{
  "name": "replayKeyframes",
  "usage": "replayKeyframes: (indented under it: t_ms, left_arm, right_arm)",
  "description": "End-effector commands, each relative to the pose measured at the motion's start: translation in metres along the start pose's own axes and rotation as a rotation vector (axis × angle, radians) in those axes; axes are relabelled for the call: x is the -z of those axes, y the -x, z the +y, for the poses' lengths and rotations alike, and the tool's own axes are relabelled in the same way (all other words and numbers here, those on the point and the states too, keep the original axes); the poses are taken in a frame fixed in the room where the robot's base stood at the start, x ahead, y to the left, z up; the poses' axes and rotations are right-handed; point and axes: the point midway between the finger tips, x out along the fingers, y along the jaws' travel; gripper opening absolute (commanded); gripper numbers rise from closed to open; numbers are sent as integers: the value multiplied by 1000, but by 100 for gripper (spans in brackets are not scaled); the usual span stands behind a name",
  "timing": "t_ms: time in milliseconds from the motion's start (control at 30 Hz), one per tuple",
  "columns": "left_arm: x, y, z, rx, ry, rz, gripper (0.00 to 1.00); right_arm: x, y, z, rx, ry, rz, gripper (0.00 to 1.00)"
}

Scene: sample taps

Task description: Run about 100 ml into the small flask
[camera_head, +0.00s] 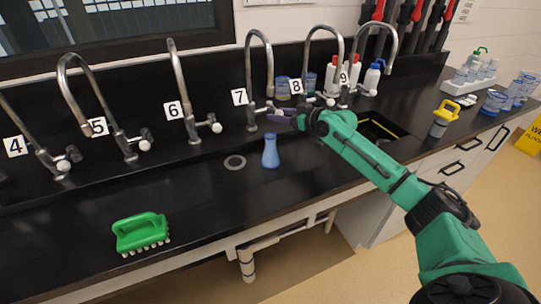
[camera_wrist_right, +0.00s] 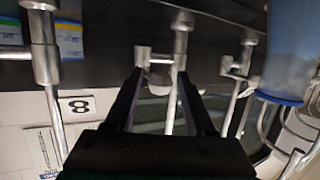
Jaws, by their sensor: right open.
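A small blue conical flask (camera_head: 270,155) stands upright on the black counter, in front of and below the spout of the tap labelled 7 (camera_head: 249,80). Its blue body and rim also show upside down at the upper right of the right wrist view (camera_wrist_right: 292,50). I cannot tell its water level. My right gripper (camera_head: 284,115) is beside tap 7's handle, above and behind the flask. In the right wrist view its two fingers (camera_wrist_right: 160,80) are apart, with a metal tap handle (camera_wrist_right: 158,57) showing between them. Whether they touch it is unclear. My left gripper is not in view.
Taps 4, 5 and 6 stand to the left, and 8 and 9 behind my right arm. A round drain (camera_head: 235,162) lies beside the flask. A green brush (camera_head: 141,232) sits front left. Wash bottles (camera_head: 372,76) and a yellow-topped container (camera_head: 444,118) are at right.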

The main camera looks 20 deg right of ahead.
Motion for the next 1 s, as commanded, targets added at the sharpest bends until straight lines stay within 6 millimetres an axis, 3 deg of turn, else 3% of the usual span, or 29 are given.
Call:
replayKeyframes:
  t_ms: [133,567,1000]
  left_arm:
    - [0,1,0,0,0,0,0]
    - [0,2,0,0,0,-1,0]
    - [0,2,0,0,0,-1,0]
  right_arm:
    - [0,7,2,-1,1,-2,55]
    - [-2,67,2,-2,4,-4,55]
    - [0,70,1,0,1,0,55]
